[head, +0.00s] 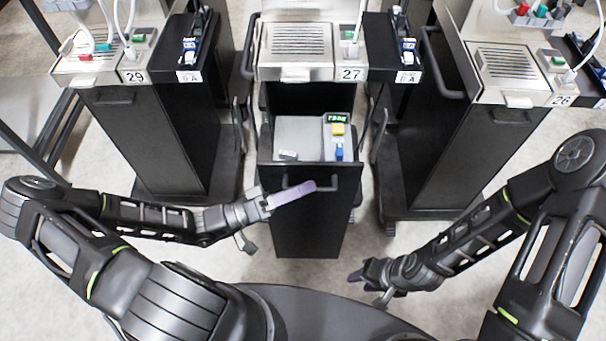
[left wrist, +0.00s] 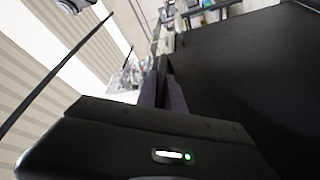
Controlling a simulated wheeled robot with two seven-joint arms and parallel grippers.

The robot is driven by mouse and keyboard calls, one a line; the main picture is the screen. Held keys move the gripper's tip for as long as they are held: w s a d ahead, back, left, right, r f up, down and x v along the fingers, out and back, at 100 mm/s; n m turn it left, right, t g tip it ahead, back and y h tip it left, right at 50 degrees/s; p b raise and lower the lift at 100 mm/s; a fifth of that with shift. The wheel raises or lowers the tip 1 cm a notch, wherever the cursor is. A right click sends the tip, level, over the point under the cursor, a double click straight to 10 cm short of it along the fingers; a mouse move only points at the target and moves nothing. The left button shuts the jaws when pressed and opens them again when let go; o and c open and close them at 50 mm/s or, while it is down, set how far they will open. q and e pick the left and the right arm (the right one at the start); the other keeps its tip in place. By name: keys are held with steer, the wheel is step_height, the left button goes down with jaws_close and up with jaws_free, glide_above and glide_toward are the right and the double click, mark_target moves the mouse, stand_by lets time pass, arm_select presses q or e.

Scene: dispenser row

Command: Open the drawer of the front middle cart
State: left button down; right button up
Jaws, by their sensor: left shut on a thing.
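The front middle cart, labelled 27 (head: 297,73), stands ahead in the head view. Its black drawer (head: 308,225) is pulled out toward me, with its open top showing. My left gripper (head: 303,190) lies across the drawer front at the bar handle (head: 287,182) and is shut on it. The finger hides part of the handle. In the left wrist view the fingers (left wrist: 164,92) are close together beside a large dark panel. My right gripper (head: 362,278) is low, right of the drawer and apart from it; its finger gap is not clear.
The drawer holds a yellow item (head: 338,129), a blue item (head: 339,152) and a grey item (head: 288,155). Cart 29 (head: 133,77) stands to the left and cart 26 (head: 563,100) to the right. Light floor shows between the carts.

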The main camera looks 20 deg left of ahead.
arm_select(q)
steer(key=shift+s+d, duration=0.2)
steer(key=shift+s, duration=0.6)
arm_select(e)
steer(key=shift+s+d+r, duration=0.1)
steer(key=shift+s+r, duration=0.05)
steer(key=shift+s, duration=0.25)
arm_select(q)
steer(key=c, duration=1.7)
jaws_free()
steer(key=b+v, duration=0.1)
steer(key=v, duration=0.7)
arm_select(e)
steer(key=shift+f, duration=0.75)
